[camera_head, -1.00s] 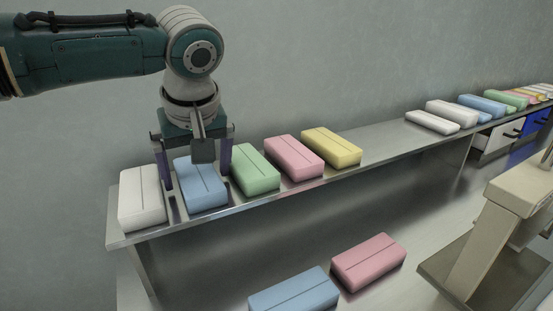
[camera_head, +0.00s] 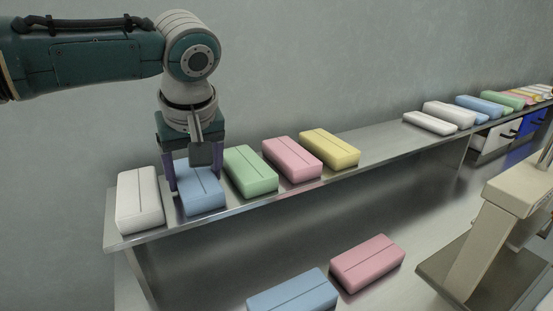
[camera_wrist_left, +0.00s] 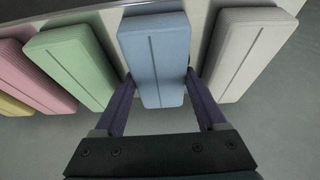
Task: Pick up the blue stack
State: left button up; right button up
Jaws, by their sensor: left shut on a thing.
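The blue stack (camera_head: 203,194) rests on the metal shelf, between the white stack and the green stack. It also shows in the left wrist view (camera_wrist_left: 155,60), between the two purple fingers. My left gripper (camera_head: 196,172) points down over the blue stack, with one finger on each long side. It is shut on the blue stack. The gripper hides part of the stack's back end in the head view. My right gripper is not in view.
On the shelf (camera_head: 385,145), a white stack (camera_head: 139,200) is close on the left, a green stack (camera_head: 250,170) close on the right. Pink (camera_head: 292,158) and yellow (camera_head: 329,148) stacks follow. Another blue stack (camera_head: 293,294) and a pink one (camera_head: 367,262) lie on the lower surface.

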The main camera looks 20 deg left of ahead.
aim_at(195, 175)
pick_arm(q)
notch_tip(195, 175, up, 20)
jog(key=p, duration=0.1)
dwell(0.5)
dwell(0.8)
